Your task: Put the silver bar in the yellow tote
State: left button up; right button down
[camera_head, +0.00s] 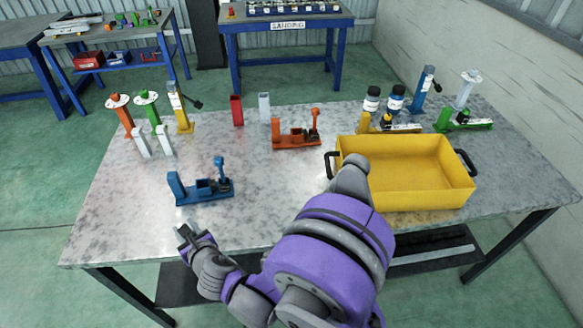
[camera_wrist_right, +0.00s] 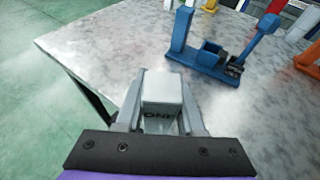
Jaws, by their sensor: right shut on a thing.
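The yellow tote (camera_head: 420,200) stands open on the right of the table, and the part of its inside that shows is empty. My right gripper (camera_head: 187,233) is at the front left of the table, well left of the tote. In the right wrist view my right gripper (camera_wrist_right: 162,92) has its fingers on either side of a silver bar (camera_wrist_right: 162,90), shut on it. Dark lettering shows on the bar's near face. In the head view the bar is small and partly hidden by the fingers. My left gripper is not in view.
A blue fixture (camera_head: 202,187) stands just beyond my right gripper, and an orange fixture (camera_head: 296,138) sits left of the tote. The table's front middle looks clear.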

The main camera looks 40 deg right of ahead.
aim_at(395, 180)
jog(key=j+z, duration=0.1)
jog(key=z, duration=1.05)
